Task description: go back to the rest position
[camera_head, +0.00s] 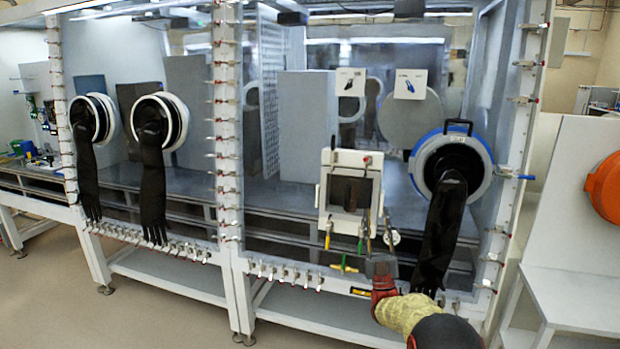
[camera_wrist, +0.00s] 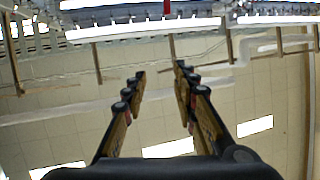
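My gripper (camera_wrist: 160,72) is open in the wrist view. Its two dark fingers with tan sides stand apart, with nothing between them. In the head view, my arm reaches in from the bottom right. Its red and grey end is in front of the glovebox frame, between the white framed box (camera_head: 325,205) and the black glove (camera_head: 441,232) hanging from the blue-ringed port (camera_head: 422,160). The fingers are small and hard to make out there. I cannot tell the exact gap to the frame.
Glovebox windows line the row, with valves along the posts and lower rail (camera_head: 290,272). Two more black gloves (camera_head: 87,165) (camera_head: 152,185) hang at the left. A white bench (camera_head: 575,300) with an orange round cover (camera_head: 605,188) stands at the right. The floor at the lower left is clear.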

